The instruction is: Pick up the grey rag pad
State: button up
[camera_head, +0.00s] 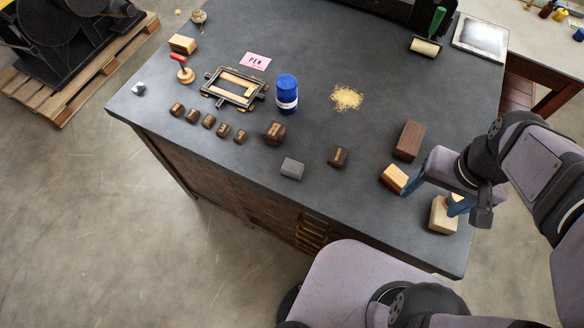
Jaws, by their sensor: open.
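The grey rag pad (292,169) appears as a small grey block lying flat near the front edge of the dark bench top. Nothing covers it. My gripper (436,194) is well to the right of it, near the bench's right front corner. Its blue fingers are spread apart, with no pad between them. One finger is close to a light wooden block (394,178), and the other overlaps a second wooden block (442,216) in the picture. I cannot tell whether they touch.
Brown blocks (338,156) and (409,141) flank the space between pad and gripper. A dark type block (274,133) and a blue tin (286,94) stand behind the pad. A metal frame (234,88), a straw-coloured pile (346,98) and a roller (425,46) lie farther back.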

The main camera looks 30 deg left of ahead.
jog(key=w+a+r+n+t+y+b, duration=0.1)
jog(key=w+a+t+y+b, duration=0.35)
jog(key=a, duration=1.35)
jog(key=w+a+r+n+t+y+b, duration=0.1)
jog(key=w+a+t+b, duration=0.55)
jog(key=a, duration=1.05)
jog(key=m+t+h+b, duration=0.2)
jog(key=t+h+b, duration=0.1)
jog(key=t+h, duration=0.25)
send_over(293, 166)
jog(key=s, duration=0.4)
notch_tip(293, 166, down, 3)
jog(key=shift+g, duration=0.45)
notch_tip(293, 166, down, 20)
jog(key=shift+w+a+f, duration=0.1)
jog(key=shift+f, duration=0.5)
jog(key=shift+w+f+p, duration=0.1)
jog(key=shift+w+p, duration=0.45)
jog(key=shift+w, duration=0.55)
jog(key=shift+w+p, duration=0.4)
jog(key=shift+w, duration=0.1)
jog(key=shift+w+f+p, duration=0.2)
jog(key=shift+w+p, duration=0.3)
jog(key=shift+w, duration=0.55)
jog(key=shift+w+f+p, duration=0.15)
jog(key=shift+w+p, duration=0.3)
jog(key=shift+w, duration=0.55)
jog(key=c, duration=1.1)
